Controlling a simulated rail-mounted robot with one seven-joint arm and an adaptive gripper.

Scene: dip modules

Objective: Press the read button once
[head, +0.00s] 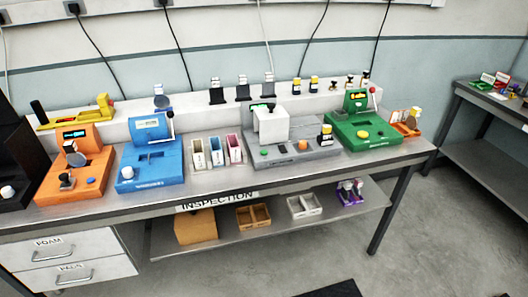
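No button with a legible "read" label shows in the head view. The grey machine (330,152) has a green button (264,152) at its front left and an orange button (303,146) at its front right. The green machine (378,142) has a large yellow button (363,134) and a lit display (358,96). My gripper is not in view.
The machines stand on a long bench (215,190) labelled INSPECTION. Narrow bins (215,162) stand between the blue and grey machines. Small trays (253,217) rest on the lower shelf. A second table (490,115) stands at right. Open floor (425,230) lies in front.

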